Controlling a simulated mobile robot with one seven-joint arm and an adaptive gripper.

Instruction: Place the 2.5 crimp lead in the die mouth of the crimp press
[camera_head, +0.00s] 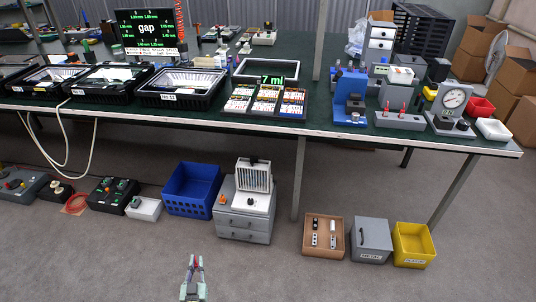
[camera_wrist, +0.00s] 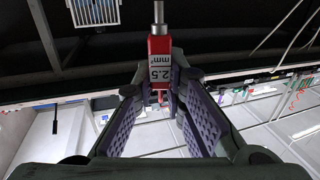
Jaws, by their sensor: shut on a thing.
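My gripper (camera_head: 193,268) shows at the bottom of the head view, in front of the table and well away from it. In the wrist view my gripper (camera_wrist: 160,95) is shut on the 2.5 crimp lead (camera_wrist: 160,48). The lead has a red body with a white "2.5 mm²" label and a metal pin pointing to the top of the picture. Its lower part is partly hidden between the finger pads. A blue upright press (camera_head: 350,98), which looks like the crimp press, stands on the right half of the table. Its die mouth is too small to make out.
The table (camera_head: 310,128) holds black trays (camera_head: 178,98), small card boxes (camera_head: 265,103), a grey unit with red posts (camera_head: 400,120) and a dial gauge (camera_head: 450,103). A blue crate (camera_head: 192,190), grey drawers (camera_head: 245,222) and bins (camera_head: 412,245) stand on the floor.

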